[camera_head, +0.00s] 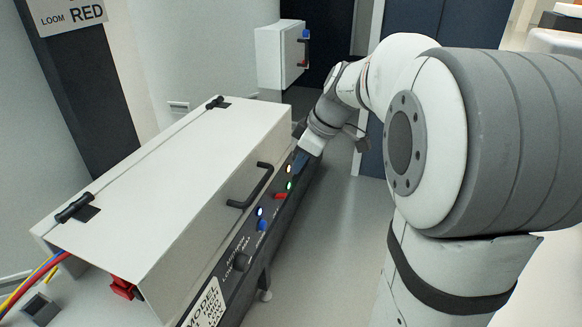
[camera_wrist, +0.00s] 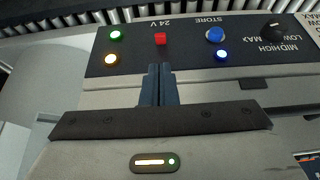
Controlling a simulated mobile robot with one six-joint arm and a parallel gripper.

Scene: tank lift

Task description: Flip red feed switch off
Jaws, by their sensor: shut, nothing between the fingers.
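A red switch (camera_wrist: 160,38) sits on the dark control panel, beside the label "24 V". In the head view it is a small red piece (camera_head: 281,196) on the panel's front side. My gripper (camera_wrist: 158,68) is shut and empty, its two fingers together and pointing at the panel. In the wrist view the fingertips lie just below the red switch, and I cannot tell if they touch the panel. In the head view my gripper (camera_head: 299,163) is at the panel's far end, beyond the red switch. The switch's exact tilt is too small to tell.
The panel also has a lit green lamp (camera_wrist: 115,35), an amber-white lamp (camera_wrist: 111,59), a blue switch (camera_wrist: 215,34), a lit blue lamp (camera_wrist: 221,56) and a black knob (camera_wrist: 275,32). A black handle (camera_head: 252,186) sticks out from the white cabinet (camera_head: 175,165). Floor right of it is clear.

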